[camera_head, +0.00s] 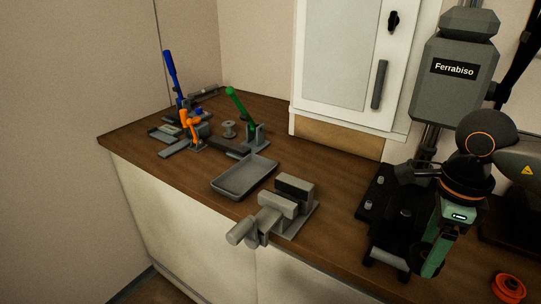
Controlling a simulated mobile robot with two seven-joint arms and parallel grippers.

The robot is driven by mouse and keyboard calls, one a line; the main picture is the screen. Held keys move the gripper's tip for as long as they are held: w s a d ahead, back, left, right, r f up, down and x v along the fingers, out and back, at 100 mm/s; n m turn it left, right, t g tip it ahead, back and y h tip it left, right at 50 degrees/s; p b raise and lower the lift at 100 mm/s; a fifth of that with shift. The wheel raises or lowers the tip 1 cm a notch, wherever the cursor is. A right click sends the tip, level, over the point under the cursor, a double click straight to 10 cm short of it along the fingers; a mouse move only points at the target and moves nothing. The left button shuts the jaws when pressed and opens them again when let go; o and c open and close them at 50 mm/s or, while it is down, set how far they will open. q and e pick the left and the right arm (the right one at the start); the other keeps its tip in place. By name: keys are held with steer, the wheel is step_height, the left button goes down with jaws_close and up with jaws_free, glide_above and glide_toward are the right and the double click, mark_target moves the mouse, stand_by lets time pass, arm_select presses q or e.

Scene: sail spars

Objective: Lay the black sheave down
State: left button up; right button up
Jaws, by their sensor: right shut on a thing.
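My right gripper (432,264) hangs low at the right, beside the dark base of the grey machine. Its green body points down toward the worktop. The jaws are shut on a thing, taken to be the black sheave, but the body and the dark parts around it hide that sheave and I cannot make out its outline. I cannot tell how far it is from the worktop (335,190). My left gripper is not in view.
An orange sheave (508,287) lies at the lower right. A grey vise (285,205) and a shallow grey tray (244,177) stand left of the machine (455,85). Green, orange and blue-handled tools crowd the far left. Bare worktop shows between the vise and machine.

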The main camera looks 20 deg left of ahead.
steer(key=s+d+f+n, duration=0.1)
steer(key=s+f+n, duration=0.3)
steer(key=f+n, duration=0.2)
steer(key=s+d+f+n, duration=0.2)
steer(key=s+f+n, duration=0.1)
steer(key=f+n, duration=0.4)
steer(key=s+d+f+n, duration=0.1)
steer(key=s+f+n, duration=0.3)
steer(key=f, duration=0.7)
steer(key=n, duration=0.2)
steer(key=shift+s+d+n, duration=0.25)
steer(key=shift+s+n, duration=0.1)
steer(key=shift+n, duration=0.05)
steer(key=shift+d, duration=0.1)
steer(key=shift+d, duration=0.2)
